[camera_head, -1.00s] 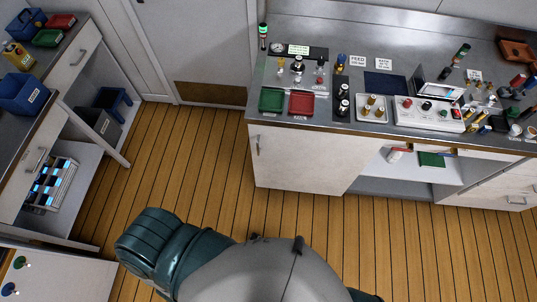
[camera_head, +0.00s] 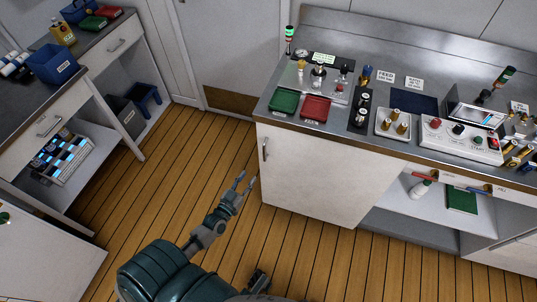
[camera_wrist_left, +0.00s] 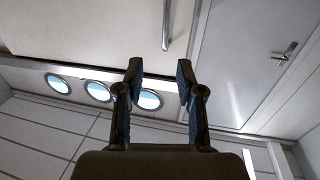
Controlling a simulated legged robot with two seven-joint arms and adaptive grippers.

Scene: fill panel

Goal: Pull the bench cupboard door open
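The bench cupboard door (camera_head: 325,168) is a white panel under the left end of the steel bench, and it looks shut. Its upright bar handle (camera_head: 265,149) is near the door's left edge. My left gripper (camera_head: 241,182) is open and empty over the floor, left of the door and apart from the handle. In the left wrist view, the open fingers of the left gripper (camera_wrist_left: 158,68) have a gap between them, and a bar handle (camera_wrist_left: 167,25) on a pale panel lies beyond the fingertips.
The bench top holds a green tray (camera_head: 284,101), a red tray (camera_head: 315,108) and a control box (camera_head: 461,138). An open shelf (camera_head: 407,202) is right of the door. A side bench (camera_head: 88,62) stands at left. The wood floor (camera_head: 150,190) between is clear.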

